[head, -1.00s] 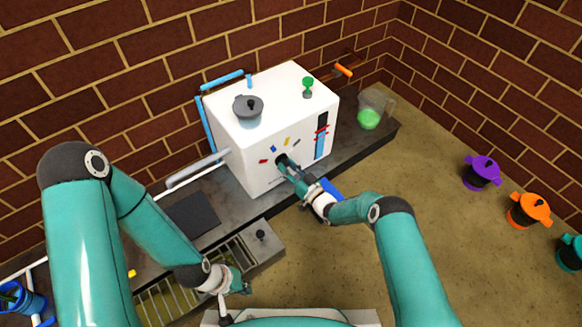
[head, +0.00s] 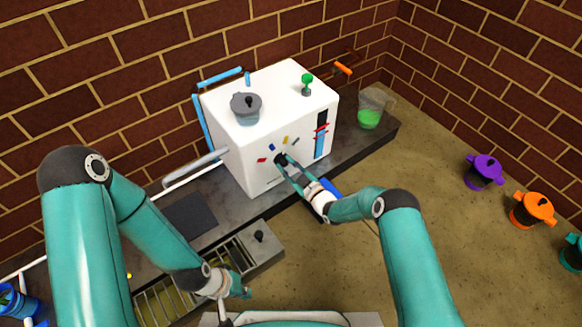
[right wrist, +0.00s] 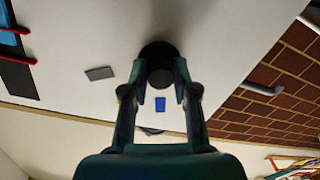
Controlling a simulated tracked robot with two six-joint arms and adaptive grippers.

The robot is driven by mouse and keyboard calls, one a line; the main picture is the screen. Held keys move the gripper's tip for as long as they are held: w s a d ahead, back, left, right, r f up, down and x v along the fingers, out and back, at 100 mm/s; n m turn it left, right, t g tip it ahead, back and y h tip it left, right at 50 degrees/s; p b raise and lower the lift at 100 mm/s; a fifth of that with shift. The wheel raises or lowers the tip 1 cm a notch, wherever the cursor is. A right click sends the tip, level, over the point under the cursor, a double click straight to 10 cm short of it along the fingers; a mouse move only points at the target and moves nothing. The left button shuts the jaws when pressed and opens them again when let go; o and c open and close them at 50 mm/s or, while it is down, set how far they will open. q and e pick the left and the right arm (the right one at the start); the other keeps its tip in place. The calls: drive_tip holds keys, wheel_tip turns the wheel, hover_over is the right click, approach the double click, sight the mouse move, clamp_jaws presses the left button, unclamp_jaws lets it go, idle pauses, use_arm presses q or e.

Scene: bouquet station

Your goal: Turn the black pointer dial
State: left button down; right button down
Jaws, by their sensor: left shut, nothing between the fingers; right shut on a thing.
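The black pointer dial (right wrist: 158,58) sits on the front face of the white box (head: 245,160). My right gripper (head: 281,160) is shut on the dial, with one finger on each side of it in the right wrist view (right wrist: 160,82). The fingers and arm hide most of the dial in the head view, and I cannot tell which way its pointer faces. Red, blue (right wrist: 160,104), yellow (head: 286,140) and grey (right wrist: 100,73) marks are spread around the dial. My left gripper (head: 240,291) is shut and empty, low in the head view, away from the box.
A grey lidded pot (head: 246,110) and a green-topped knob (head: 307,82) are on the box's top. A jug of green liquid (head: 369,115) stands to its right. Purple (head: 483,172) and orange (head: 532,209) pots stand far right.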

drive_tip(key=shift+w+d+r+n, duration=0.15)
drive_tip(key=shift+w+n, duration=0.05)
drive_tip(key=shift+n, duration=0.1)
drive_tip(key=c, duration=1)
unclamp_jaws()
drive_tip(key=shift+o, duration=0.5)
drive_tip(key=shift+s, duration=0.1)
drive_tip(key=v, duration=1.2)
drive_tip(key=shift+f, duration=0.25)
